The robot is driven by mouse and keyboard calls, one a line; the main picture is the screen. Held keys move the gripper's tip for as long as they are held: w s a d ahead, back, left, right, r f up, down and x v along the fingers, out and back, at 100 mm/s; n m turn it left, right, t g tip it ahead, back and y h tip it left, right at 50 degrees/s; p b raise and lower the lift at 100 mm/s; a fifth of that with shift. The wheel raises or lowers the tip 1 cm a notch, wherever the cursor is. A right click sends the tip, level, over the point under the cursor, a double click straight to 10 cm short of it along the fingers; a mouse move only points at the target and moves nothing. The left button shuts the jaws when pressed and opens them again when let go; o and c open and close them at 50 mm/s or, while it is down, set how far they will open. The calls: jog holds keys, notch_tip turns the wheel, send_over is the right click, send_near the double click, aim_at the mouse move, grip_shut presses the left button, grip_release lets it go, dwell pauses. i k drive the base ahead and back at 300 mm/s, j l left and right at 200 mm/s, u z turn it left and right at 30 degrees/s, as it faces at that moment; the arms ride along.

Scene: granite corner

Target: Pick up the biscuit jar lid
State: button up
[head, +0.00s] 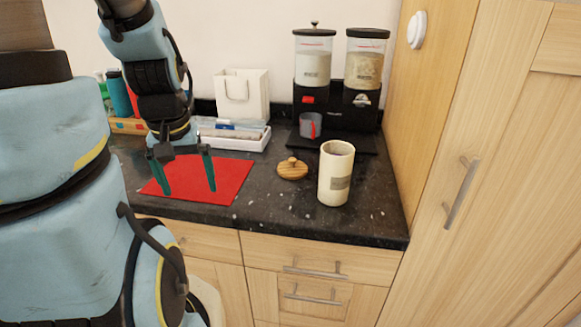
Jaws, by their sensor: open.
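The biscuit jar lid (292,169) is a round wooden disc with a small knob on top. It lies flat on the dark granite counter, knob up. A tall cream cylindrical jar (334,178) stands upright and open just to its right, with a label on its side. My gripper (189,190) points down with its two dark green fingers spread wide and nothing between them. It is over the red mat (232,176), to the left of the lid and apart from it.
A black double dispenser (335,117) stands behind the lid against the wall. A white tray (240,140) with small items and a white paper bag (242,95) stand at the back. A tall wooden cabinet (490,170) closes off the right. The counter's front edge is near the jar.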

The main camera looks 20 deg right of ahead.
aim_at(292, 168)
jog(key=l+u, duration=0.2)
jog(key=u, duration=0.15)
jog(key=k+l+u, duration=0.1)
jog(key=u, duration=0.25)
jog(key=l+u, duration=0.4)
jog(key=k+j, duration=0.05)
jog(key=j, duration=0.1)
